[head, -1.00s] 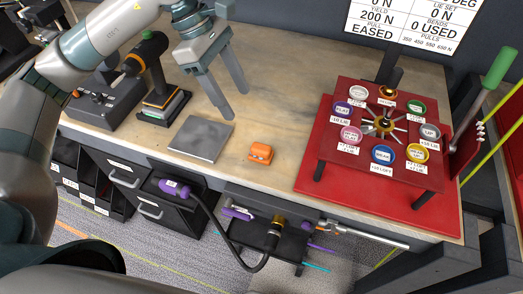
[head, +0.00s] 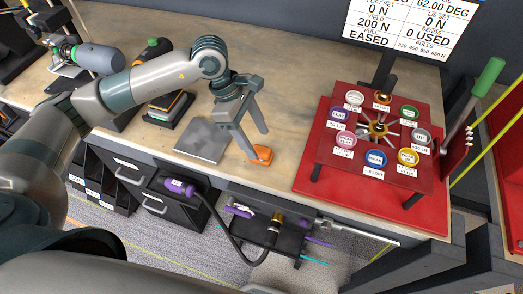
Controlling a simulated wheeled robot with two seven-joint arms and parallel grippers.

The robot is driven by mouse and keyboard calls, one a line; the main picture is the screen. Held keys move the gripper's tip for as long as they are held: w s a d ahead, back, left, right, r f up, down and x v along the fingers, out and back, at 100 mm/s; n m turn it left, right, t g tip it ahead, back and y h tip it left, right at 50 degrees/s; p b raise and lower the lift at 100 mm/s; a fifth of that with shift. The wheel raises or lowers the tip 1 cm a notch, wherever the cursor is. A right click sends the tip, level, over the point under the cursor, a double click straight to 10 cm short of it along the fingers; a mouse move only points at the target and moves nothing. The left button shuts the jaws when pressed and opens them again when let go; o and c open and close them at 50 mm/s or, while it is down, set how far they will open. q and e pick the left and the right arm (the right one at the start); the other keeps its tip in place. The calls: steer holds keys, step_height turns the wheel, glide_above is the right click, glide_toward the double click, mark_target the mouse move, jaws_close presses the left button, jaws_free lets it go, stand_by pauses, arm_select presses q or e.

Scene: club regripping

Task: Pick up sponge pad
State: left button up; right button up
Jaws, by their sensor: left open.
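The sponge pad is taken to be the small orange block (head: 264,154) on the wooden bench near its front edge. My left gripper (head: 258,145) is open and points down at it. One fingertip is at the left part of the block and the other is behind it. I cannot tell whether the fingers touch it. My right gripper is not in view.
A grey metal plate (head: 203,140) lies just left of the block. A red stand (head: 320,155) with several labelled round caps is to the right, with a green-handled lever (head: 488,77). Bare bench (head: 290,110) lies between. A purple-ended hose (head: 180,187) hangs below the front edge.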

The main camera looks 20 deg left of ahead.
mark_target(261, 149)
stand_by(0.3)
arm_select(q)
steer(key=shift+d+f+p, duration=0.2)
steer(key=shift+f+p, duration=0.2)
steer(key=shift+p, duration=0.3)
steer(key=shift+p+x, duration=0.7)
steer(key=shift+x, duration=0.1)
steer(key=shift+p+x, duration=0.45)
steer(key=shift+x, duration=0.55)
steer(key=shift+f, duration=0.4)
steer(key=shift+c, duration=0.3)
steer(key=c, duration=1.2)
steer(key=shift+o, duration=0.2)
